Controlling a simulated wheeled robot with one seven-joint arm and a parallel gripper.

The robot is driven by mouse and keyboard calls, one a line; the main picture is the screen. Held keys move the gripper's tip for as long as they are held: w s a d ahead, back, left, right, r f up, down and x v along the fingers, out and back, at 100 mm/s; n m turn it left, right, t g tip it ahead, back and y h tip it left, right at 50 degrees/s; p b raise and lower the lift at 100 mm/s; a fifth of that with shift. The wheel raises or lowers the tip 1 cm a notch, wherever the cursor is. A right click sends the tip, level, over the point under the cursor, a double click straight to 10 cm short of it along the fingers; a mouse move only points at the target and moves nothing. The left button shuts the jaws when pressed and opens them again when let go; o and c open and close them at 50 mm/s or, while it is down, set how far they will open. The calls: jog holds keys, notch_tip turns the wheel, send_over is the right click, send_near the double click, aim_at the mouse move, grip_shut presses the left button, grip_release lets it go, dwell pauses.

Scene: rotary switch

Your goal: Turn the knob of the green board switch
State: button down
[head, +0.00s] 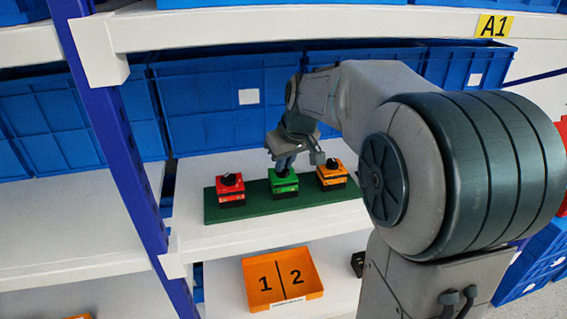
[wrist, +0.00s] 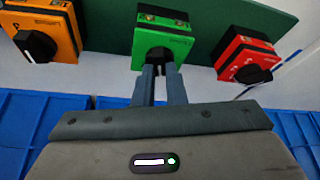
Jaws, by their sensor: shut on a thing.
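The green switch (head: 284,184) is the middle one of three on a dark green board (head: 257,205) on the shelf. It also shows in the wrist view (wrist: 163,37) at top middle. My gripper (head: 284,166) is above the green switch, fingers pointing down. In the wrist view my gripper (wrist: 158,70) reaches the switch's knob with both fingers close together around it. The knob is mostly hidden by the fingers, so its angle cannot be read.
A red switch (head: 230,190) stands to the left and an orange switch (head: 331,176) to the right, both near the gripper. Blue bins (head: 207,110) line the back. A shelf edge (head: 320,28) runs above. An orange tray (head: 282,280) sits below.

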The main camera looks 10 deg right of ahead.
jog(key=n, duration=0.1)
jog(key=n+y+b, duration=0.1)
jog(key=n, duration=0.1)
jog(key=n+g, duration=0.1)
jog(key=n, duration=0.1)
jog(key=shift+w+d+y+b, duration=0.15)
jog(key=shift+d+y+b, duration=0.1)
jog(key=shift+y+b, duration=0.15)
jog(key=shift+n, duration=0.3)
jog(key=c, duration=1.5)
grip_release()
jog(key=v, duration=0.5)
jog(key=shift+r, duration=0.2)
jog(key=s+d+b, duration=0.1)
jog(key=s+d, duration=0.3)
jog(key=s+d+b, duration=0.1)
jog(key=s+d, duration=0.3)
jog(key=shift+s+d+f, duration=0.15)
jog(key=shift+s+d, duration=0.05)
jog(key=shift+d, duration=0.05)
